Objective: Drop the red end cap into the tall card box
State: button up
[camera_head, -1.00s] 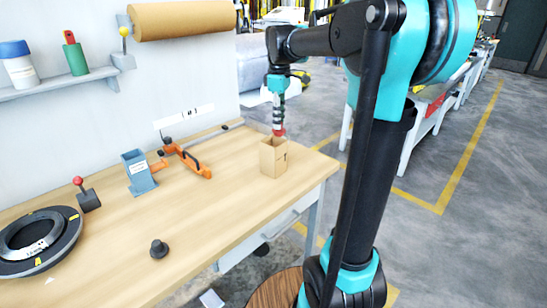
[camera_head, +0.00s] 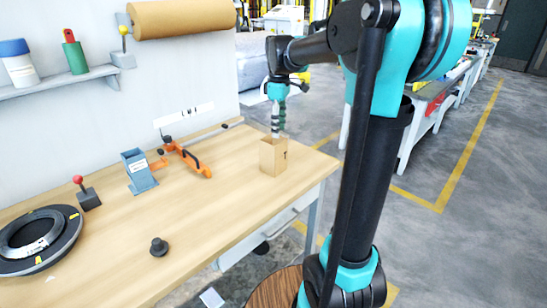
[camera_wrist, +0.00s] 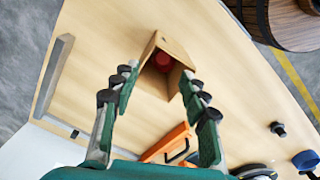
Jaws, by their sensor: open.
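The tall card box (camera_head: 273,157) stands upright near the right end of the wooden table. The red end cap (camera_wrist: 163,60) lies inside the box, seen through the open top in the wrist view; the head view does not show it. My gripper (camera_head: 275,135) is above the box's opening. In the wrist view its two fingers (camera_wrist: 157,92) are spread apart with nothing between them, and the card box (camera_wrist: 174,49) shows beyond their tips.
An orange clamp-like tool (camera_head: 190,160) and a blue-grey holder (camera_head: 138,172) stand left of the box. A dark knob (camera_head: 158,247), a red-topped lever (camera_head: 86,193) and a black ring (camera_head: 38,240) are further left.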

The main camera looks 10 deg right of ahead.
notch_tip(320, 180, up, 12)
dwell(0.6)
